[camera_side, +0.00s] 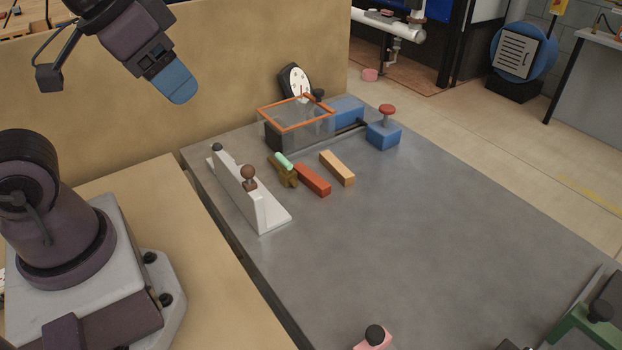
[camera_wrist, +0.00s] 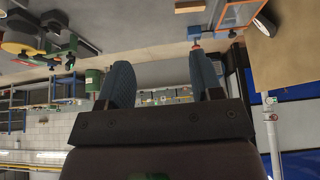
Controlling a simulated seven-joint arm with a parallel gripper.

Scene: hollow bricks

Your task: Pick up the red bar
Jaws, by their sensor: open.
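The red bar (camera_side: 312,179) lies flat on the grey table in the side view, between a light orange bar (camera_side: 337,167) on its right and a small brown piece (camera_side: 288,178) with a light green cylinder on its left. It stands apart from the light orange bar. My gripper (camera_side: 180,86) is high at the upper left, well above and away from the red bar. In the wrist view my gripper (camera_wrist: 160,80) shows two blue fingers spread wide with nothing between them. I cannot make out the red bar in the wrist view.
A white upright fixture (camera_side: 252,200) with knobs stands left of the bars. Behind them is a clear box with an orange rim (camera_side: 268,117). A blue block (camera_side: 383,136) with a red knob stands at the back right.

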